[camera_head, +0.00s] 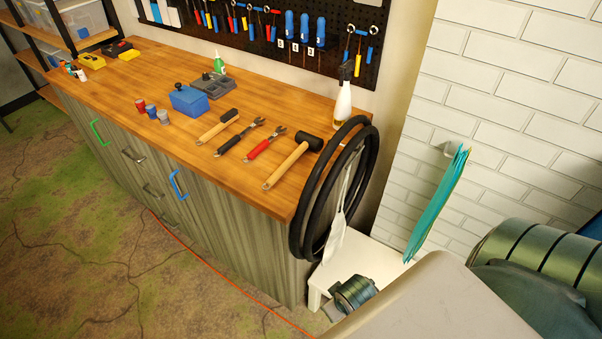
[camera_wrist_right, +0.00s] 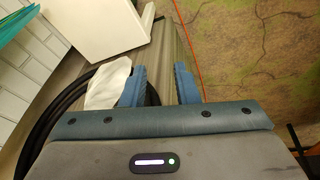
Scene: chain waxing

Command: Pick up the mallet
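The mallet (camera_head: 286,167) lies on the wooden workbench top (camera_head: 140,72), near its right end in the head view. It has a black head toward the back and a light wooden handle pointing to the front edge. A smaller hammer (camera_head: 217,126) lies further left. My right gripper (camera_wrist_right: 160,86) shows in the right wrist view with its two blue fingers apart and nothing between them. The mallet does not show in that view. My left gripper is in neither view.
Pliers with black (camera_head: 238,137) and red handles (camera_head: 264,145) lie left of the mallet. A spray bottle (camera_head: 342,104) stands behind it. Black tyres (camera_head: 299,222) hang at the bench's right end, with a white cloth (camera_head: 336,238). A white stool (camera_head: 372,262) stands beside them.

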